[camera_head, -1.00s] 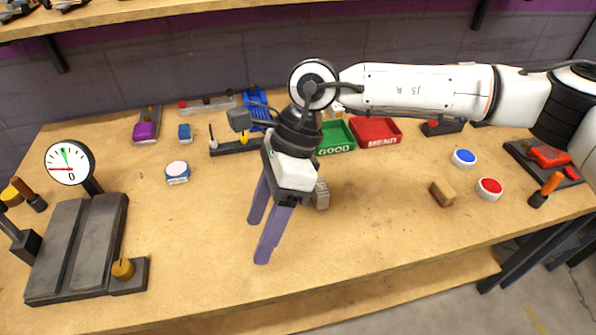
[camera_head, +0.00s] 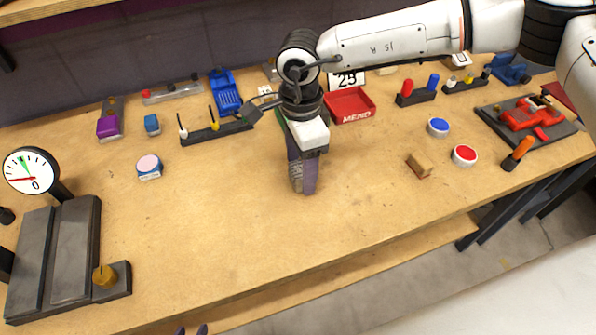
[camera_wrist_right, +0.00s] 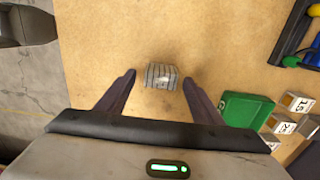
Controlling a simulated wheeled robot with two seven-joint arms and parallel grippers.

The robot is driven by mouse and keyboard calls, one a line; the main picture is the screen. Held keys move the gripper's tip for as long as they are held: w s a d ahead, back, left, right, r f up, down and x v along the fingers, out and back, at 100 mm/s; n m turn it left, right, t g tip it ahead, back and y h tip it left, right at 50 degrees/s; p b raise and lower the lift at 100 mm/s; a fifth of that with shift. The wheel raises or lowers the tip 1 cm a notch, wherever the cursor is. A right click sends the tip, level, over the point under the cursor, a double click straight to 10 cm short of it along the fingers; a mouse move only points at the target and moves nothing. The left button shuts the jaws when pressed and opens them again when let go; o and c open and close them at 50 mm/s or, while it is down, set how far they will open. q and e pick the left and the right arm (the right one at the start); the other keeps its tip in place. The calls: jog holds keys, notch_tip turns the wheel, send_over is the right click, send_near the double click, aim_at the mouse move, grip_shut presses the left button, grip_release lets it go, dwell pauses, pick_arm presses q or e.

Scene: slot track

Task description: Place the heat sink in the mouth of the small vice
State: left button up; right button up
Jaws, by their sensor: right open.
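The heat sink is a small grey finned block (camera_wrist_right: 161,76) on the wooden bench, seen in the right wrist view. My right gripper (camera_wrist_right: 159,80) is open, with one finger to each side of the block and a gap at both sides. In the head view the right gripper (camera_head: 303,184) points down at mid-bench, and its purple fingers mostly hide the heat sink (camera_head: 296,180). Two purple tips of my left gripper (camera_head: 191,330) just show at the bottom edge. A red vice-like device (camera_head: 530,113) sits on a dark plate at the right. A blue device (camera_head: 226,93) stands at the back.
A red MEND tray (camera_head: 349,104) is behind the right gripper, and a green tray (camera_wrist_right: 245,110) shows in the wrist view. A wooden block (camera_head: 419,165), blue button (camera_head: 438,127) and red button (camera_head: 464,154) lie to the right. The front middle bench is clear.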

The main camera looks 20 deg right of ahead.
notch_tip(320, 180, down, 2)
jog(key=shift+c, duration=0.2)
jog(key=shift+r, duration=0.15)
jog(key=c, duration=1.2)
